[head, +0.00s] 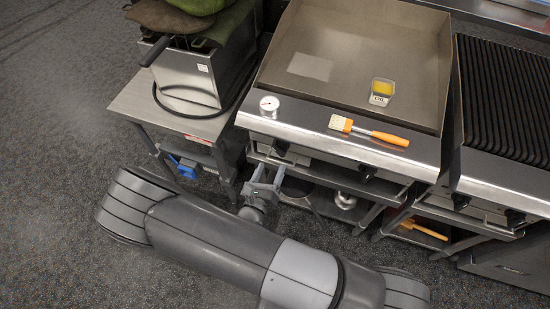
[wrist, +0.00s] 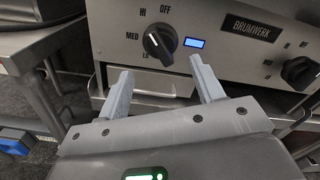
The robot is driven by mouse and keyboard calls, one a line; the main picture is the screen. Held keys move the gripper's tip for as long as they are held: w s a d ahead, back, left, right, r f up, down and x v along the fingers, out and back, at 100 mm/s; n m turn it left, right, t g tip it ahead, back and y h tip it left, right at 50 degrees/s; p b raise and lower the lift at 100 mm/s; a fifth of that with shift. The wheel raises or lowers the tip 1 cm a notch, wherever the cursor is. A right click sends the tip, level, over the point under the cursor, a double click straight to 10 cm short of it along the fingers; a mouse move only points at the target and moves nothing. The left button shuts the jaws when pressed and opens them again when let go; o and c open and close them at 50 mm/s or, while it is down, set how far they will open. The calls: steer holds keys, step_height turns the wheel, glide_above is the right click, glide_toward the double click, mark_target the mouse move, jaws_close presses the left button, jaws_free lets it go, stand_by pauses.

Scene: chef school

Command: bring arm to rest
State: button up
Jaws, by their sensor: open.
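My gripper (head: 265,179) is in front of the griddle's front panel, low and left in the head view, with my arm reaching across the floor below it. In the wrist view my gripper (wrist: 162,88) has its two fingers spread apart with nothing between them. The fingers point at the panel with a black knob (wrist: 160,42) marked OFF and MED just beyond them. I cannot tell whether a fingertip touches the panel.
A steel side table (head: 150,112) stands left, a ribbed grill (head: 505,95) right. Open floor (head: 50,150) lies at left.

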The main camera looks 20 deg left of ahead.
steer(key=shift+s, duration=0.85)
steer(key=s+d+r+n+g, duration=0.2)
steer(key=d+r+n+g, duration=0.4)
steer(key=d+r+n, duration=0.9)
steer(key=s+d+r+n+g, duration=0.3)
steer(key=d+r+n+g, duration=0.3)
steer(key=d+r+n, duration=1)
step_height(320, 180, up, 7)
steer(key=shift+d+r, duration=0.2)
steer(key=shift+d, duration=0.4)
